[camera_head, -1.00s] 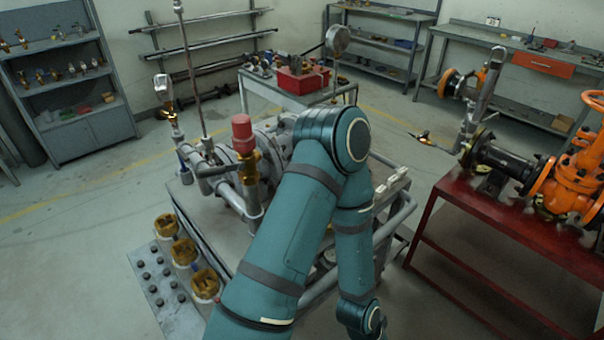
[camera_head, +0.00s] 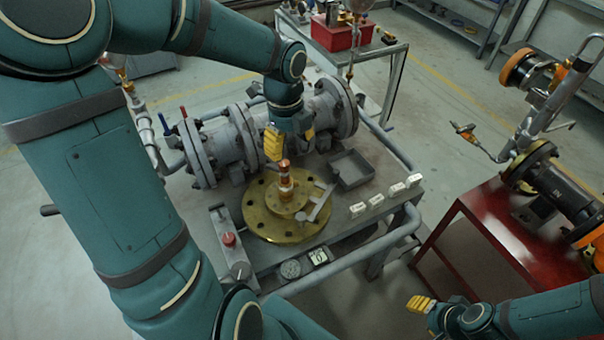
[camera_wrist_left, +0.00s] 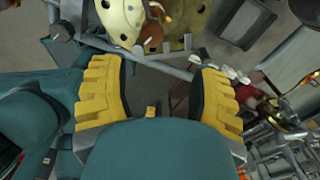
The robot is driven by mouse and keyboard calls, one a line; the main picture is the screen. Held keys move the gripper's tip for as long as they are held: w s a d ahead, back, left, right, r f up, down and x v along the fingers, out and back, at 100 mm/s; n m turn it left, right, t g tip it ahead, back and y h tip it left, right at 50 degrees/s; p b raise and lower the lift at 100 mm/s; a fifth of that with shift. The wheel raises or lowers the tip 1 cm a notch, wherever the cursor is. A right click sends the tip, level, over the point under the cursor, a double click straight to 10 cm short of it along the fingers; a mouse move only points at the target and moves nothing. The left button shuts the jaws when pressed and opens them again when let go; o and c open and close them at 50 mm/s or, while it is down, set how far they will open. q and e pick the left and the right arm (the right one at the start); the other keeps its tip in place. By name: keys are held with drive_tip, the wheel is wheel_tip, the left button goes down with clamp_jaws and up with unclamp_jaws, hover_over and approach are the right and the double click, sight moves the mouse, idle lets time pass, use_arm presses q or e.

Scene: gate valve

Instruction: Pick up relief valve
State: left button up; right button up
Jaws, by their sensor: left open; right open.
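A small upright copper-coloured valve (camera_head: 285,182) stands at the middle of a round brass flange (camera_head: 258,222) on the grey bench. It looks like the relief valve, though I cannot be sure. My left gripper (camera_head: 290,142) is open, with yellow fingers, just behind and above the valve's top, and nothing is seen between them. In the left wrist view my left gripper (camera_wrist_left: 158,72) shows widely parted fingers. The copper part (camera_wrist_left: 151,32) and flange (camera_wrist_left: 118,14) lie beyond the fingertips at the top. My right gripper (camera_head: 420,304) is open at the lower right, away from the bench.
A large grey flanged pipe (camera_head: 225,143) lies behind the flange. A grey tray (camera_head: 352,168), several white blocks (camera_head: 376,201) and a lever handle (camera_head: 320,203) are close by. A red table (camera_head: 478,215) with an orange valve assembly stands to the right.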

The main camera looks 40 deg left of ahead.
sight(284, 161)
use_arm(q)
drive_tip(key=shift+s+a+r+m, duration=0.1)
drive_tip(key=shift+a+r+m, duration=0.4)
drive_tip(key=shift+r, duration=0.3)
drive_tip(key=shift+a+y, duration=0.25)
drive_tip(key=shift+y, duration=0.05)
wheel_tip(284, 161, down, 8)
drive_tip(key=shift+s+f+b, duration=0.1)
drive_tip(key=shift+s+b, duration=0.05)
drive_tip(key=shift+b, duration=1)
wheel_tip(284, 161, down, 5)
drive_tip(key=shift+s+f+b, duration=0.1)
drive_tip(key=shift+s+b, duration=0.05)
drive_tip(key=shift+b, duration=0.8)
clamp_jaws()
